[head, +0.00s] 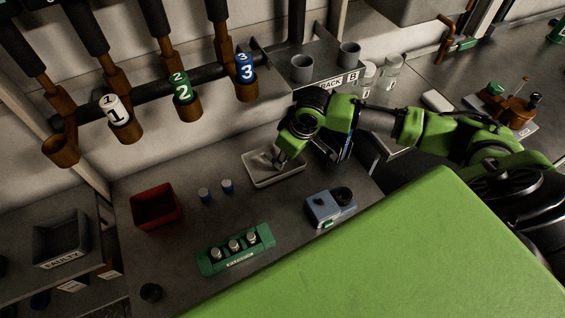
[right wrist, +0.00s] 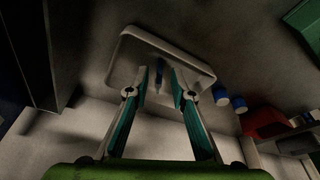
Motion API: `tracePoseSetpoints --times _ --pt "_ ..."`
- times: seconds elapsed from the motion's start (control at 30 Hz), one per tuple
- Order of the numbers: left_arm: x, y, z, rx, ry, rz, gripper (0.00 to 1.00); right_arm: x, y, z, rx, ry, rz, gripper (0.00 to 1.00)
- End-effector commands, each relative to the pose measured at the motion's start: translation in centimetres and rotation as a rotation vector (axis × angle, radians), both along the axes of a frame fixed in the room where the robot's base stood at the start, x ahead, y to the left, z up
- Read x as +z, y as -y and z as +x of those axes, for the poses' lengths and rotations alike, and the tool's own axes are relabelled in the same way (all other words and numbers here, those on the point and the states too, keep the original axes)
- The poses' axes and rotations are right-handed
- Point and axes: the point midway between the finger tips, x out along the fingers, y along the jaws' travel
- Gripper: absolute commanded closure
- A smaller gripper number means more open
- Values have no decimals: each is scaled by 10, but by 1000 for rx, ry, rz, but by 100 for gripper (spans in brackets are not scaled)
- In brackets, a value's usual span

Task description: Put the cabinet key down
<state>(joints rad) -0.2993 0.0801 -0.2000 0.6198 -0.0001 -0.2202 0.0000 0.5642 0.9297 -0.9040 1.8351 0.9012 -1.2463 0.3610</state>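A small blue piece that looks like the cabinet key (right wrist: 158,77) shows between my right fingers in the right wrist view, over the pale tray. The pale shallow tray (head: 292,180) lies on the grey bench in the head view; its rim also shows in the right wrist view (right wrist: 197,66). My right gripper (right wrist: 160,75) points into the tray, its fingertips apart with a gap on each side of the blue piece. In the head view the right gripper (head: 278,160) is at the tray, and the key cannot be made out there. My left gripper is not in view.
Two blue-capped vials (head: 227,186) and a red bin (head: 156,207) stand left of the tray. A blue-grey device (head: 329,207) and a green vial rack (head: 236,252) are nearer. Rack B (head: 325,72) holds grey cups behind. A green surface (head: 430,250) fills the front right.

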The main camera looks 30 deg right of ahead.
Motion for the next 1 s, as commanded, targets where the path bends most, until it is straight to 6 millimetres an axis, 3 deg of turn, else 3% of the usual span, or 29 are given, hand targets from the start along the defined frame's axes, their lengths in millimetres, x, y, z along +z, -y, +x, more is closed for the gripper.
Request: tracePoseSetpoints --times 0.2,0.4,1.0 --pt "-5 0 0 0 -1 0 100 45 5 -11 0 4 -1 78" --pt "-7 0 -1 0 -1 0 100 70 8 -18 -1 2 -1 78" --pt "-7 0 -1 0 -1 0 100 76 8 -20 0 0 0 78"
